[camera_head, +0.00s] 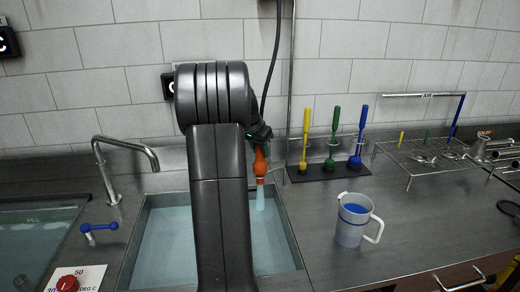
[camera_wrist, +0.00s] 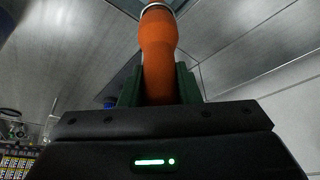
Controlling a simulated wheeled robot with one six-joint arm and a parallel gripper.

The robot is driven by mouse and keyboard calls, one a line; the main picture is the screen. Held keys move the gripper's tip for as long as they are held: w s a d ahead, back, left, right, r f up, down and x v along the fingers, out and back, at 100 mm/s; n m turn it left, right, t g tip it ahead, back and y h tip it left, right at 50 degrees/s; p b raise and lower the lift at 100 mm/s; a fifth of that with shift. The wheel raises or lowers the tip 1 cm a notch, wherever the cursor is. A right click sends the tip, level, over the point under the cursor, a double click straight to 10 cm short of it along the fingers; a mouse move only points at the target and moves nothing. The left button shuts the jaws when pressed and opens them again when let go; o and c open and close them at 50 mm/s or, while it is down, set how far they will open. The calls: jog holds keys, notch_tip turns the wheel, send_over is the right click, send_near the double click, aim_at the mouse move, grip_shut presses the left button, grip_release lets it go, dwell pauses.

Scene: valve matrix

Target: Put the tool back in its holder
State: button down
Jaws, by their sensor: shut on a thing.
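My gripper (camera_head: 261,138) is shut on a tool with an orange handle (camera_head: 260,162). The handle also fills the top middle of the wrist view (camera_wrist: 158,45), between the two dark green fingers. In the head view the tool points down over the right part of the filled sink, with a pale blue lower part below the handle. A dark holder base (camera_head: 325,174) stands right of it by the wall. Yellow (camera_head: 306,132), green (camera_head: 334,130) and blue (camera_head: 361,130) tools stand upright in it. My arm hides part of the sink and wall.
The sink (camera_head: 140,250) lies under my arm, with a tap (camera_head: 125,145) and a blue-handled valve (camera_head: 99,229) to its left. A pitcher (camera_head: 353,222) stands on the counter to the right. A wire rack (camera_head: 430,153) stands further right.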

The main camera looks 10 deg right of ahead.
jog(key=shift+f+b, duration=0.4)
jog(key=shift+f, duration=0.15)
jog(key=c, duration=1)
grip_release()
jog(key=v, duration=1.4)
jog(key=shift+b, duration=0.45)
jog(key=shift+f, duration=0.15)
jog(key=p+x, duration=0.1)
jog(key=x, duration=1.2)
jog(key=shift+w+d+f, duration=0.1)
jog(key=shift+f, duration=0.05)
jog(key=shift+w, duration=0.1)
jog(key=shift+r, duration=0.25)
